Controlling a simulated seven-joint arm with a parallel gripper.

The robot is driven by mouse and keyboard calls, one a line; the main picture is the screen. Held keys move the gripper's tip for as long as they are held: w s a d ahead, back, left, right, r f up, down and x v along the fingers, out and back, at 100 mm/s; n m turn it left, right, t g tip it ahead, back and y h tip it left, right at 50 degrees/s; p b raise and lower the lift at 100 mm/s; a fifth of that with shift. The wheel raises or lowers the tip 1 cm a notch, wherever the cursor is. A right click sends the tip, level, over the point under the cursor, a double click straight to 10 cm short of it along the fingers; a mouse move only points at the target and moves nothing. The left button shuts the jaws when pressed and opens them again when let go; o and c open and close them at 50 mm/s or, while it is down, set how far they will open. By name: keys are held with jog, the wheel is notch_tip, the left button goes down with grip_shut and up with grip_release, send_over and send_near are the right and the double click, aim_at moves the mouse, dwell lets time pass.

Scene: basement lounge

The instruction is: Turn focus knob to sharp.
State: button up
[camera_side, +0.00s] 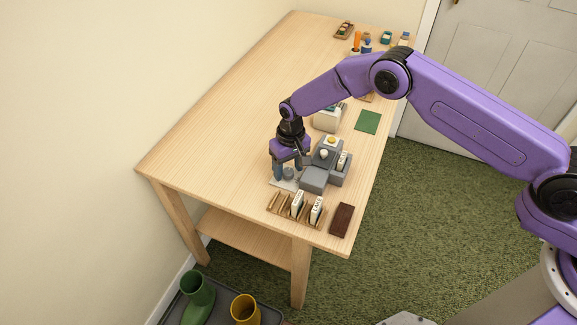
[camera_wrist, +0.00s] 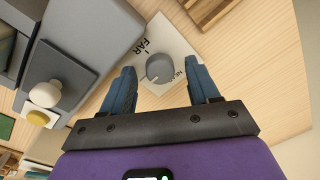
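The focus knob (camera_wrist: 159,68) is a round grey knob on a pale plate (camera_wrist: 180,48) marked "FAR" and, partly hidden, what looks like "NEAR". In the side view the knob (camera_side: 288,172) is small beside the grey device (camera_side: 315,177). My gripper (camera_wrist: 162,88) is open, its two blue fingers apart on either side of the knob in the wrist view, with visible gaps to it. In the side view my gripper (camera_side: 287,172) points down over the plate. I cannot tell its exact height above the knob, and the sharp mark cannot be made out.
The grey device carries a white knob (camera_wrist: 45,93) and a yellow button (camera_wrist: 38,117). A wooden rack (camera_side: 283,209) with white slides and a dark brown block (camera_side: 342,220) lie at the near edge. A green mat (camera_side: 367,122) lies behind. The table's left side is clear.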

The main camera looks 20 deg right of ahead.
aim_at(291, 169)
jog(key=shift+r, duration=0.1)
notch_tip(291, 169, up, 17)
jog(key=shift+d, duration=0.45)
jog(key=shift+w+r, duration=0.1)
dwell(0.5)
